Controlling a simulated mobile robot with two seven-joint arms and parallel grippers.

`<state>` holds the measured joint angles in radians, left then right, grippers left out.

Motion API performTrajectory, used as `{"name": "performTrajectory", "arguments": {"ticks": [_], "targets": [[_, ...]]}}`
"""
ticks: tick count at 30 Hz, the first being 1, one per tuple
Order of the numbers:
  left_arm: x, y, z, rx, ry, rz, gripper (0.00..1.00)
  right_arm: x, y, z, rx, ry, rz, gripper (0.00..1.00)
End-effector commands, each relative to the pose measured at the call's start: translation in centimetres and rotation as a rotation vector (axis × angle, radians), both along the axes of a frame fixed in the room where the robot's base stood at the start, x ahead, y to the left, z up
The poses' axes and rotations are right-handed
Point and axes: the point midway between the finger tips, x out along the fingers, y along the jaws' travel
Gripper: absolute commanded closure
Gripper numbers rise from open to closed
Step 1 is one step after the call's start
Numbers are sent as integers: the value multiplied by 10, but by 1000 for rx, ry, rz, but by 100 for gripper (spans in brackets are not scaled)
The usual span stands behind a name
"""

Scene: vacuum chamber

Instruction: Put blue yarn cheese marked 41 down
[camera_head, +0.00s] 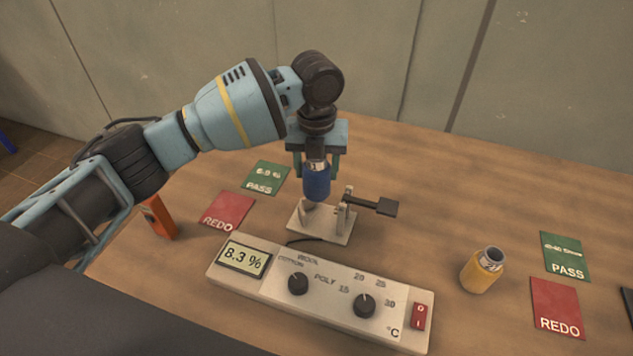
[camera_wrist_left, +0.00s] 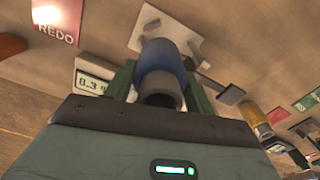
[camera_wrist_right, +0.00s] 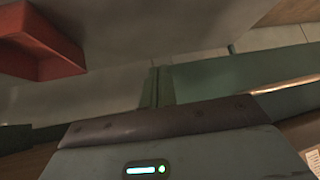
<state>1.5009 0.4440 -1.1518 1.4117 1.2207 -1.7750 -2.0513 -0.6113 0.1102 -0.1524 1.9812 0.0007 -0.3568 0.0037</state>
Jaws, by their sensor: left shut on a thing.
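The blue yarn cheese (camera_head: 317,183) is upright between the fingers of my left gripper (camera_head: 316,172), which is shut on it. In the left wrist view the blue yarn (camera_wrist_left: 163,57) and its grey tube end show between the green fingers. No number can be read on it. It is just over the small pale stand (camera_head: 318,222) with upright posts and a dark side lever; I cannot tell whether it touches. My right gripper (camera_wrist_right: 157,88) shows only in the right wrist view, its narrow fingers together with nothing visible between them.
The tester box (camera_head: 325,300) in front reads 8.3 %. A green PASS card (camera_head: 267,177) and red REDO card (camera_head: 228,211) lie left; another PASS (camera_head: 566,256) and REDO (camera_head: 556,308) lie right. A yellow cheese (camera_head: 483,271) stands right. An orange object (camera_head: 158,217) stands left.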

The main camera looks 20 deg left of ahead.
Motion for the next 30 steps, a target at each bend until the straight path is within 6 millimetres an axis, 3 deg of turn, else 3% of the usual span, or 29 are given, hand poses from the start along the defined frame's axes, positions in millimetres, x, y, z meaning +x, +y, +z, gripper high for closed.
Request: {"name": "performTrajectory", "arguments": {"ticks": [6, 14, 20, 30], "targets": [[0, 0, 19, -1, -1, 0, 71, -1, -2, -1, -6, 1, 6, 100], [-3, 1, 19, 0, 1, 49, 71, -1, -3, -1, -7, 1, 9, 100], [-15, 6, 12, -3, 4, 304, 71, -1, -3, -1, -7, 1, 9, 100], [-46, 18, 2, -8, 9, 910, 71, 0, -1, 0, -2, 1, 2, 100]]}}
